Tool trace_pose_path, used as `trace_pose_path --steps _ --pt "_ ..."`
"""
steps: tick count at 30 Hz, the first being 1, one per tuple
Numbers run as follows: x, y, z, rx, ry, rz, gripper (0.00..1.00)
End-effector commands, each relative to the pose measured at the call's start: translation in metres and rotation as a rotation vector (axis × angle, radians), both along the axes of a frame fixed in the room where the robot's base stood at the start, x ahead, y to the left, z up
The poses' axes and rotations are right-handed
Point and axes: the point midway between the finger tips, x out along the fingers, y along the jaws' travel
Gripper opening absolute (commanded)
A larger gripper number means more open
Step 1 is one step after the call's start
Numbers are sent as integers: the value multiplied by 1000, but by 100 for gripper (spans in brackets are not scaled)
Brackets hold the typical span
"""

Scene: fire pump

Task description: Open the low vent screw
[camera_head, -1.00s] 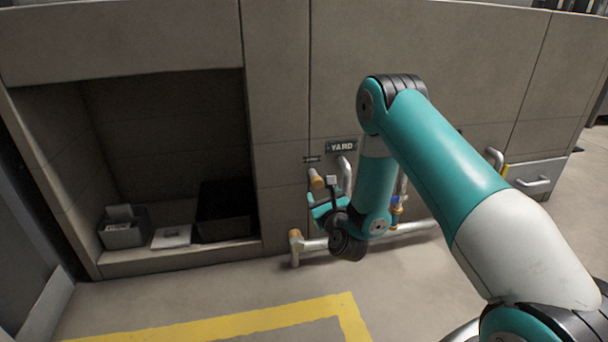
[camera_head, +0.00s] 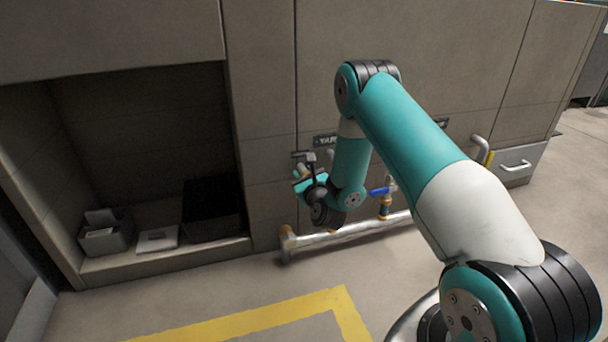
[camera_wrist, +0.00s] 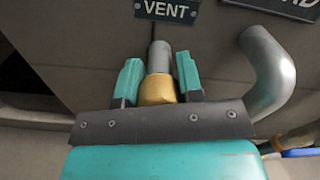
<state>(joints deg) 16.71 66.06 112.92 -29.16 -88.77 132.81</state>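The vent screw, a grey cylinder with a brass-coloured collar (camera_wrist: 157,88), sticks out below the VENT sign (camera_wrist: 167,10) in the wrist view. My gripper (camera_wrist: 158,78) has its two teal fingers on either side of it. The fingers are apart, with a narrow gap showing on the left of the screw; the right finger is very close to it, and contact cannot be told.
A bent grey pipe (camera_wrist: 268,72) stands close to the right of my gripper. A blue-handled valve (camera_head: 380,191) and a low horizontal pipe (camera_head: 345,236) are nearby. An open recess at left holds a grey bin (camera_head: 104,233) and a black box (camera_head: 212,208).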

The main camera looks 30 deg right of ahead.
Motion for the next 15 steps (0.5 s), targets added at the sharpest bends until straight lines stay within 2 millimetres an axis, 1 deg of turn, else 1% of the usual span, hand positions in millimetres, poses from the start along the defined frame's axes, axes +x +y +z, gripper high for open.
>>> trace_pose_path --steps 1,2,10,15 --pt "0 -1 0 0 -1 -2 14" --pt "0 0 0 0 -1 -2 11" --pt "0 0 1 -16 3 -1 11" --pt "0 1 1 -75 20 -1 11"
